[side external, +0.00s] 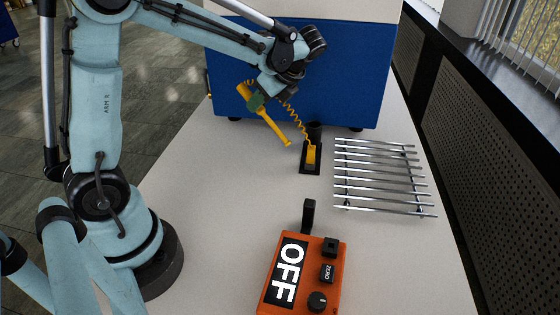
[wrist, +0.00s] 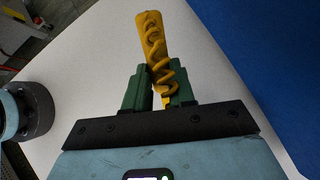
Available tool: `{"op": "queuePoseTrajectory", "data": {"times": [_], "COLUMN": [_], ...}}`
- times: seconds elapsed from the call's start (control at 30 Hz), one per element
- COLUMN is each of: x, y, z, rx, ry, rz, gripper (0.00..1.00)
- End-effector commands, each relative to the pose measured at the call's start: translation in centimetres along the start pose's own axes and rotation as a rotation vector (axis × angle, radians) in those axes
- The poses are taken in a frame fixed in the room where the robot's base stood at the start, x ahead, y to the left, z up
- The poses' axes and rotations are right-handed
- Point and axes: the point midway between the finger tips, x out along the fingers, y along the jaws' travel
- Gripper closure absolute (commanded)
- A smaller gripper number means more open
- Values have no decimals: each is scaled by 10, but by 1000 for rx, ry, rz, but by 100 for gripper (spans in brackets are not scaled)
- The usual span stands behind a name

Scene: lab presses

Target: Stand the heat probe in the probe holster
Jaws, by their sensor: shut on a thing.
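The heat probe (side external: 275,127) is yellow, and my gripper (side external: 257,100) is shut on it above the table. It tilts, with its thick end up to the left and its thin end down to the right. In the wrist view the probe (wrist: 146,24) sits between the green fingers of my gripper (wrist: 159,92), with a coiled yellow cord across it. The probe holster appears to be the black stand with an upright tube (side external: 314,131), to the right of the probe and apart from it. A yellow block (side external: 311,154) sits on its base, and the cord runs to it.
A metal rod rack (side external: 382,177) lies right of the black stand. A large blue-and-white cabinet (side external: 300,70) stands behind. The table's left middle (side external: 215,190) is clear.

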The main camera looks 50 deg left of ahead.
Motion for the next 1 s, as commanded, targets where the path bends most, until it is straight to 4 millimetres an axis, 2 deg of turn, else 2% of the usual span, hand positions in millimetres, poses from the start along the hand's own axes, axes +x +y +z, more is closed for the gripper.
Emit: {"op": "queuePoseTrajectory", "data": {"times": [0.03, 0.27, 0.4, 0.6, 0.7, 0.83, 1.0], "x": [-6, -37, -65, -106, -120, -120, -97], "y": [-10, -48, -68, -84, -87, -88, -88], "z": [-2, -6, -14, -32, -39, -49, -68], "rx": [44, 182, 226, 245, 246, 245, 244], "ry": [-76, -423, -612, -795, -844, -868, -870], "rz": [-39, -227, -344, -467, -500, -514, -515], "gripper": [100, 100, 100, 100, 100, 100, 100]}}
